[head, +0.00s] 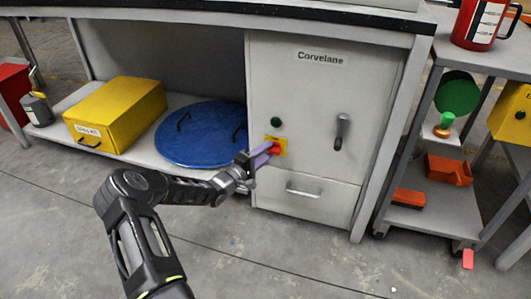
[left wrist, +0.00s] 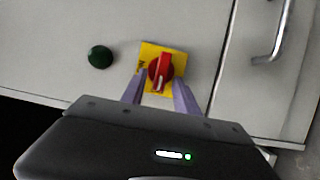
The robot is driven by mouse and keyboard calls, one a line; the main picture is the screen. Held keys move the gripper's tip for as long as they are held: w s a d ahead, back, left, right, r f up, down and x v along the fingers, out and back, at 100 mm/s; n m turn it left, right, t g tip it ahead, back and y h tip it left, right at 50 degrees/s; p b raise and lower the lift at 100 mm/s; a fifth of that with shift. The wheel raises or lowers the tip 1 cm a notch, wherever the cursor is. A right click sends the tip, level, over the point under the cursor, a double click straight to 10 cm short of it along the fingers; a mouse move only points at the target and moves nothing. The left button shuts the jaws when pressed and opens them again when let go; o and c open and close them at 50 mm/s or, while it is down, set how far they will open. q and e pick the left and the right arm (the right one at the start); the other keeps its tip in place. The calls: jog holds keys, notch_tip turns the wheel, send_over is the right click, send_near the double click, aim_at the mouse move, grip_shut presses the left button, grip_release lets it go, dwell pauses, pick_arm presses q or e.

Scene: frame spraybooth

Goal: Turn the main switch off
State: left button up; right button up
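The main switch is a red rotary knob (head: 275,149) on a yellow square plate (head: 283,142), on the front of the grey Corvelane cabinet (head: 310,100). In the left wrist view the knob (left wrist: 160,72) shows its raised handle close to upright in the picture, in front of its yellow plate (left wrist: 149,50). My left gripper (head: 268,152) points at the switch. In the left wrist view its two purple-grey fingers (left wrist: 158,90) are apart, one on each side of the knob's lower part, with a gap around the handle. Whether they touch it is unclear. My right gripper is out of view.
A dark green round button (head: 276,122) sits above the switch. A black lever handle (head: 342,130) is to its right, and a drawer handle (head: 304,191) is below. A blue round lid (head: 203,132) and yellow box (head: 115,113) lie on the shelf at left.

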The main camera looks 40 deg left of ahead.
pick_arm(q)
jog(key=s+p, duration=0.3)
jog(key=s, duration=0.4)
jog(key=shift+s+a, duration=0.2)
jog(key=shift+s, duration=0.2)
jog(key=shift+m, duration=0.3)
